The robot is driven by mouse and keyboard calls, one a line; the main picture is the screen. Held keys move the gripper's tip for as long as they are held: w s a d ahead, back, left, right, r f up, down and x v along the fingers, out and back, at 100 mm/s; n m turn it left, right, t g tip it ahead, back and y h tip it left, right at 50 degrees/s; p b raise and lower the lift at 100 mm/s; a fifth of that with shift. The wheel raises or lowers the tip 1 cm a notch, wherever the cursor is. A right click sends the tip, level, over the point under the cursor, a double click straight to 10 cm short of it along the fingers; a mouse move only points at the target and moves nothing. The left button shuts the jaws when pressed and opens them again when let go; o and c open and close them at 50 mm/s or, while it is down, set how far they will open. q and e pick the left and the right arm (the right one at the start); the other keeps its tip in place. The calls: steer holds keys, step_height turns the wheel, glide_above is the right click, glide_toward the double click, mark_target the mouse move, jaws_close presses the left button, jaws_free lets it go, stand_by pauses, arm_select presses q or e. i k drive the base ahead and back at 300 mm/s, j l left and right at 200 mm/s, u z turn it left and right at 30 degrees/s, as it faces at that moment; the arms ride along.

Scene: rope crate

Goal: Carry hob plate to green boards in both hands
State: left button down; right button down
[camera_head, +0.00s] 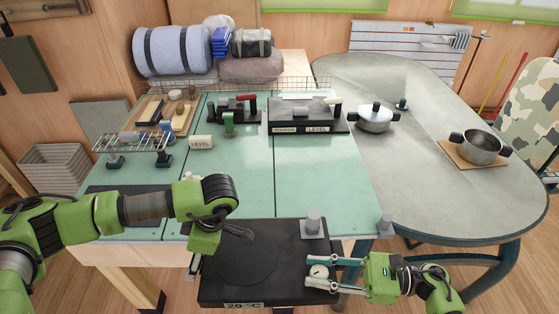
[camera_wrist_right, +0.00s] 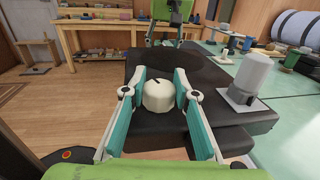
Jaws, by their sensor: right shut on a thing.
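The hob plate (camera_head: 245,268) is a flat dark slab with a round ring and a "20 °C" label, at the front edge of the table. My right gripper (camera_head: 318,279) is shut on its pale round knob at the right end. In the right wrist view the fingers (camera_wrist_right: 159,105) lie either side of the knob (camera_wrist_right: 159,95). My left arm reaches over the plate's left end; the left gripper's fingers are mostly hidden behind its wrist. The green boards (camera_head: 245,180) cover the tabletop beyond the plate.
A wire rack (camera_head: 130,142), a tray (camera_head: 166,116) and dark level devices (camera_head: 306,118) stand farther back. Pots stand on the grey table (camera_head: 440,190) at right. The middle boards are mostly clear.

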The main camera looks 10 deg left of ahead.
mark_target(288, 183)
steer(key=i, duration=1.1)
